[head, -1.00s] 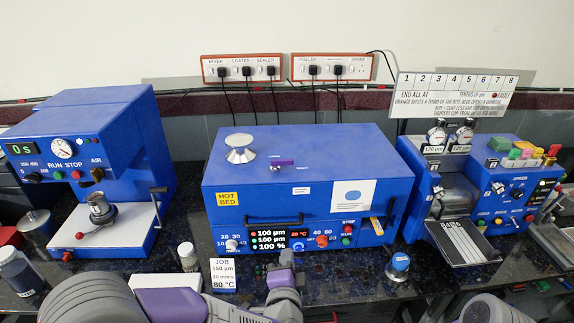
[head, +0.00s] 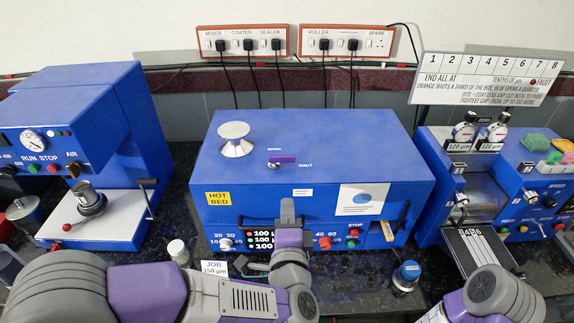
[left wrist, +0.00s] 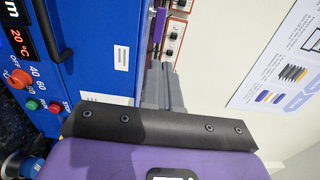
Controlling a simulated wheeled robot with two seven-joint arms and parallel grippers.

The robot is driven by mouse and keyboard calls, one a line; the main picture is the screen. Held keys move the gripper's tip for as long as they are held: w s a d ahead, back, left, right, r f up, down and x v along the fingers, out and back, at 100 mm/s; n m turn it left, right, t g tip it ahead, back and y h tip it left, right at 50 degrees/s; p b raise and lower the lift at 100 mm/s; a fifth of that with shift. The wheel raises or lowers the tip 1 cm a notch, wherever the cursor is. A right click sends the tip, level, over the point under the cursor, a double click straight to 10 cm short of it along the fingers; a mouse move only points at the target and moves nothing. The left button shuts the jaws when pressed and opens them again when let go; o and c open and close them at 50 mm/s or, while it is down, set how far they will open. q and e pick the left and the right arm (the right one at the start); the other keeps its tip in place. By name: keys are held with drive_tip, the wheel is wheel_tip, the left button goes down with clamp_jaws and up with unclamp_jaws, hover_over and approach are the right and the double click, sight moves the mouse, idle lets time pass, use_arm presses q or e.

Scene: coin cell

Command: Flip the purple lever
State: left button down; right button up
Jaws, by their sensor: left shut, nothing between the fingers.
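The purple lever (head: 282,158) sits on top of the blue hot bed box (head: 350,150), a flat bar lying left to right with small labels near it. In the left wrist view, a small purple piece (left wrist: 159,26) beyond my fingers looks like this lever. My left gripper (head: 287,212) points up and away in front of the box's front face, nearer to me than the lever and apart from it. Its grey fingers (left wrist: 165,85) are together and empty. My right arm shows at the lower right, but its fingers are out of view.
A silver knob (head: 235,140) stands on the box left of the lever. The box's front handle and control panel are partly behind my left gripper. A blue press (head: 90,120) stands left and a roller machine (head: 480,190) right. The box top around the lever is mostly clear.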

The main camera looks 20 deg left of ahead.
use_arm(q)
drive_tip(key=p, duration=0.1)
approach(287, 159)
drive_tip(key=x, duration=0.7)
idle(0.4)
drive_tip(key=shift+p, duration=0.45)
